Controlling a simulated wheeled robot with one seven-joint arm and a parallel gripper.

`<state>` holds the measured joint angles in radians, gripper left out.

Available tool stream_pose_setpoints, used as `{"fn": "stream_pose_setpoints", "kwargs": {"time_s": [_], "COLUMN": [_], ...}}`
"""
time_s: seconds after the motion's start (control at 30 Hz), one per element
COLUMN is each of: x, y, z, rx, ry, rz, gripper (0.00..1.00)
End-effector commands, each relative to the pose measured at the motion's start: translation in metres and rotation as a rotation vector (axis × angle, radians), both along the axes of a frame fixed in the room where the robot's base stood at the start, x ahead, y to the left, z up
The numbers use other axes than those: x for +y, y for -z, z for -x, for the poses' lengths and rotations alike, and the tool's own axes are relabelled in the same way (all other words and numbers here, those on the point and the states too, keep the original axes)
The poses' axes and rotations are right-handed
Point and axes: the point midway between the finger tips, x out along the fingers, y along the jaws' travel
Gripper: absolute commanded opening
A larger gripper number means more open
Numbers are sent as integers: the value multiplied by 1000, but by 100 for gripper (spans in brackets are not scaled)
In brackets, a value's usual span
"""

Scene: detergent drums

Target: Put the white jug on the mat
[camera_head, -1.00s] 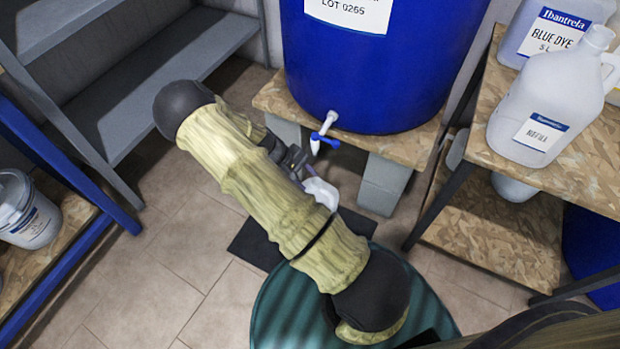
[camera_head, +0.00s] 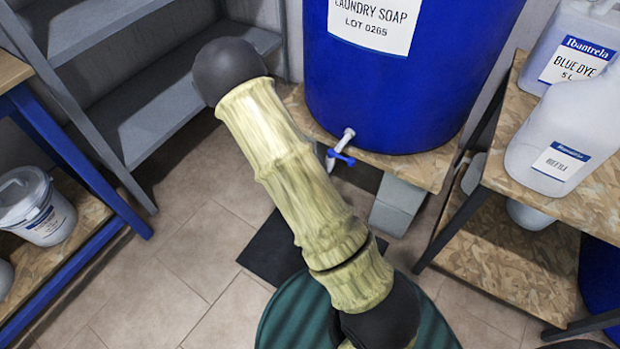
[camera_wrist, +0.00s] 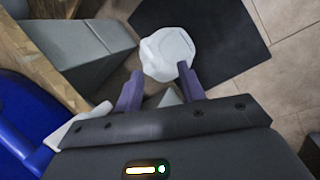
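The white jug (camera_wrist: 167,54) shows in the wrist view just beyond my fingertips, overlapping the left edge of the dark mat (camera_wrist: 225,35). I cannot tell whether it rests there or how much of its base is over the mat. My gripper (camera_wrist: 161,72) is open, with its two purple-grey fingers apart at the jug's near side. No clear grip on the jug shows. In the head view my arm hides the gripper and the jug; part of the mat (camera_head: 268,250) shows on the floor.
A blue drum (camera_head: 400,100) with a tap (camera_head: 342,150) stands on a board over grey blocks (camera_head: 398,205). Other jugs (camera_head: 562,140) stand on the right shelf. A white bucket (camera_head: 35,208) is at left. Tiled floor left of the mat is clear.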

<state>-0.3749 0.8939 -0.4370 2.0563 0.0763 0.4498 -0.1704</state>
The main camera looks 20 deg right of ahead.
Motion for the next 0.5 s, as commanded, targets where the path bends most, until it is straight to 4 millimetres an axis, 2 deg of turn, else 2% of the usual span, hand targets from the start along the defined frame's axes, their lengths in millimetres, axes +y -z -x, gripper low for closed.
{"fn": "stream_pose_setpoints", "kwargs": {"time_s": [0.03,0.27,0.5], "x": [4,22,35], "y": [-15,-74,-134], "z": [2,21,48], "rx": [-25,-129,-251], "ry": [20,82,114], "rz": [-34,-161,-259], "gripper": [40,40,40]}}
